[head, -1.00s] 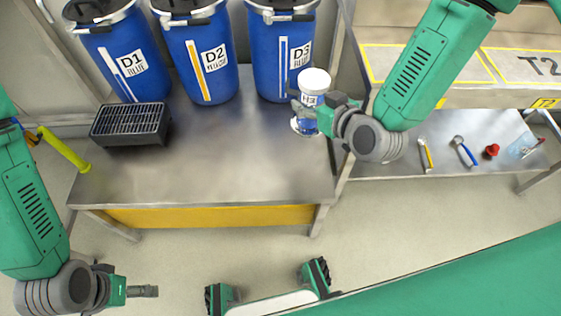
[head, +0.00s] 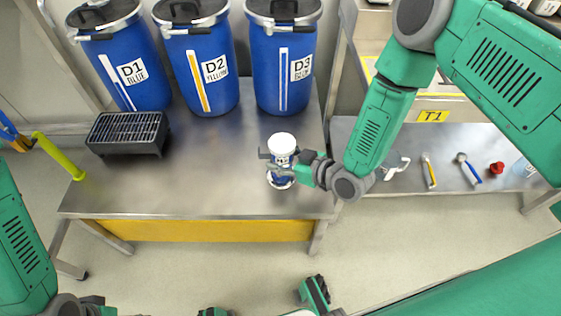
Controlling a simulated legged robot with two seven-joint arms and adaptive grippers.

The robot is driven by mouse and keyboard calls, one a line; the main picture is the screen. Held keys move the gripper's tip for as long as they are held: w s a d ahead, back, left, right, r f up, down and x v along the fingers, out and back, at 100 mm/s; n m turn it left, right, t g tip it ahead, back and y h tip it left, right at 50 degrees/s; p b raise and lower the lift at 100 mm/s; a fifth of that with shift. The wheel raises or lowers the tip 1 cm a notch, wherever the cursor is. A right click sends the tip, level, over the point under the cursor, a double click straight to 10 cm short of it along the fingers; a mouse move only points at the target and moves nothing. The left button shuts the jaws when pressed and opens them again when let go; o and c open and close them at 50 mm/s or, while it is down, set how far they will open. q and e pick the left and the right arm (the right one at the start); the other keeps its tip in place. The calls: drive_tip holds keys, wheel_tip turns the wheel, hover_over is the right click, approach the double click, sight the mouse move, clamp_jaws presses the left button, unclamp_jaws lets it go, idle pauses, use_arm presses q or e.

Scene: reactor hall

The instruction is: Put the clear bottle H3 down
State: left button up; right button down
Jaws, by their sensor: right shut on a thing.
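The clear bottle H3 (head: 281,143) has a white cap and a white label, and it is upright near the right front of the steel table (head: 190,190). My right gripper (head: 284,168) is shut around the bottle's body from the right. The fingers hide part of the label. I cannot tell whether the bottle's base touches the table top. My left gripper (head: 95,304) is at the bottom left edge, low and away from the table, and mostly cut off; its fingers do not show clearly.
Blue drums D1 (head: 120,65), D2 (head: 198,65) and D3 (head: 283,65) stand along the table's back. A black grated box (head: 129,133) sits at the left. The table's middle is clear. A lower shelf at right holds tools and a red object (head: 496,168).

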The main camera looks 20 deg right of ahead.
drive_tip(key=shift+f, duration=0.35)
drive_tip(key=shift+r, duration=0.15)
drive_tip(key=c, duration=0.8)
unclamp_jaws()
